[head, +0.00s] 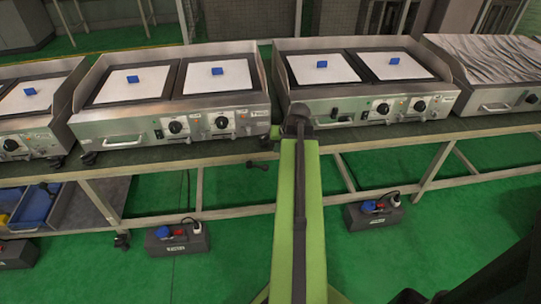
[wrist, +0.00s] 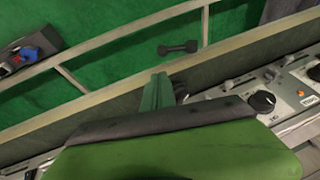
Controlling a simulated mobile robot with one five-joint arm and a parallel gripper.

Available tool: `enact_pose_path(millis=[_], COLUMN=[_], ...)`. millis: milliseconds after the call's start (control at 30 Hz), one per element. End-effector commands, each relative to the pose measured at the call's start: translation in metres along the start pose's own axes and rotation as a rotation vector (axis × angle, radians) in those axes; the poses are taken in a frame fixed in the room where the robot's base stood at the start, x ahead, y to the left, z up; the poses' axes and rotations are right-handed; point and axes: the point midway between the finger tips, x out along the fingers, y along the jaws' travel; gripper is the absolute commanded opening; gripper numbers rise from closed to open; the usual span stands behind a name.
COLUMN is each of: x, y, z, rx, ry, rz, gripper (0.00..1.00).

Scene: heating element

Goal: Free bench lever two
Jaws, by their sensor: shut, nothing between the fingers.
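A long metal bench (head: 240,150) carries several griddle units side by side. The unit left of my arm (head: 205,122) and the unit right of it (head: 375,108) have front panels with black knobs and small switches. I cannot tell which of these small parts is bench lever two. In the wrist view a front panel shows a black knob (wrist: 262,102) and small levers (wrist: 228,84). My gripper (wrist: 157,90) is shut and empty, beside that panel and over the bench's front edge; its tip is mostly hidden behind my arm in the head view.
A black dumbbell-shaped thing (head: 262,164) shows below the bench edge, also in the wrist view (wrist: 178,47). Dark socket boxes (head: 178,238) stand on the green floor. Blue blocks (head: 217,71) lie on white plates. A wrapped unit (head: 490,62) is at far right.

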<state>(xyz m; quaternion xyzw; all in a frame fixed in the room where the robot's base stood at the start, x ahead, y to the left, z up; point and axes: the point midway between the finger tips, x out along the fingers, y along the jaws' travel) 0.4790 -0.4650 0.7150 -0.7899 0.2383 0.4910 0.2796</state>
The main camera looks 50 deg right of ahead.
Motion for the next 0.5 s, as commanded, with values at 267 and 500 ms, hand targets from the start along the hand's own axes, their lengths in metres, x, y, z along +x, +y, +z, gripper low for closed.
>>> enact_pose_path(millis=[267,500], x=[0.043,0.098], y=[0.002,0.002], z=[0.003,0.003], rx=[0.0,-0.001], ry=[-0.001,-0.002], rz=[0.0,0.0], gripper=[0.0,0.0])
